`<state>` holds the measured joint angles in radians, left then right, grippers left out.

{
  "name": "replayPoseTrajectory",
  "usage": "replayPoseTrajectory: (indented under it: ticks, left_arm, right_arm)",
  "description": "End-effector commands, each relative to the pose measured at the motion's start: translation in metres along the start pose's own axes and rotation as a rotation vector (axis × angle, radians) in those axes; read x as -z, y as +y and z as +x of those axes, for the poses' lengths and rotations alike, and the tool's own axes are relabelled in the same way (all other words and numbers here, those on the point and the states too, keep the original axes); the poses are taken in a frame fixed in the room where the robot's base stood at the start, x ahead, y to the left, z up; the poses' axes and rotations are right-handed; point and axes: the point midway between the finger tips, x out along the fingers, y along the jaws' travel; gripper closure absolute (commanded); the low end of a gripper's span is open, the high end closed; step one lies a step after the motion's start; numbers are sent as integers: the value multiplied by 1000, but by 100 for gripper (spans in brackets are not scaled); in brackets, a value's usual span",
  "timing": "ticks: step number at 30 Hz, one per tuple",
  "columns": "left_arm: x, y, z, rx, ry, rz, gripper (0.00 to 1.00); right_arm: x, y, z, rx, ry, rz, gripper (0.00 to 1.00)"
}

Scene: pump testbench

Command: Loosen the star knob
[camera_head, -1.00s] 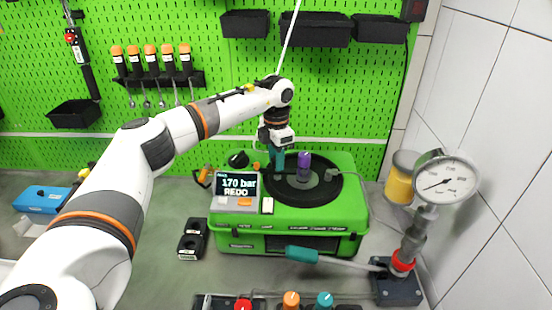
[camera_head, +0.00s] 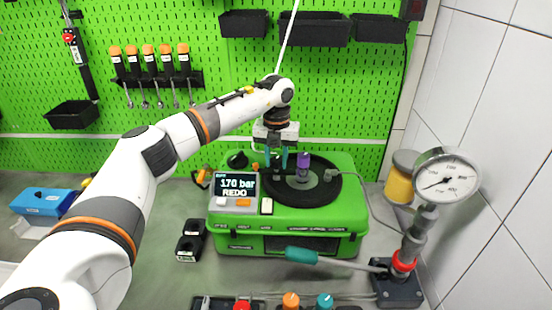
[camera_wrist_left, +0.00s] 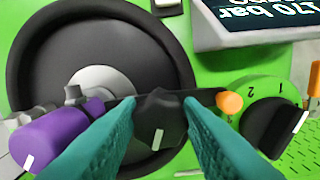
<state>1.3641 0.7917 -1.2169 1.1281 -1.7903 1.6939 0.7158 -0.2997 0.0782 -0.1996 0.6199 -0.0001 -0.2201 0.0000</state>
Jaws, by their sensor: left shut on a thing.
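The star knob (camera_wrist_left: 158,118) is dark, with a white mark on its face, and sits on a bar over the black disc in the left wrist view. My left gripper (camera_wrist_left: 160,108) has its two teal fingers on either side of the knob and is shut on it. In the head view, my left gripper (camera_head: 277,164) points down onto the green pump case (camera_head: 290,243); the knob is mostly hidden there by the fingers. My right gripper is not in view.
A purple knob (camera_head: 304,160) stands close to the fingers, also seen in the wrist view (camera_wrist_left: 55,137). A display (camera_head: 236,188) reads 170 bar REDO. A black dial (camera_wrist_left: 272,128) and orange tip (camera_wrist_left: 229,102) are near.

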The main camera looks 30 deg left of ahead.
Motion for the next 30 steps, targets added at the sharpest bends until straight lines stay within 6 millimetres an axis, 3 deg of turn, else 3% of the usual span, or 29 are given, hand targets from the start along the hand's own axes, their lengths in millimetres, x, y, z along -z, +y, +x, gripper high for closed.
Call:
replayPoseTrajectory:
  ticks: [12, 30]
  left_arm:
    - [3, 1, -5, -6, 10, -286, 90]
    - [3, 1, -5, -7, 12, -376, 90]
  right_arm:
    - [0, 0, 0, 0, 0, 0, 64]
    - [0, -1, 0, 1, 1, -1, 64]
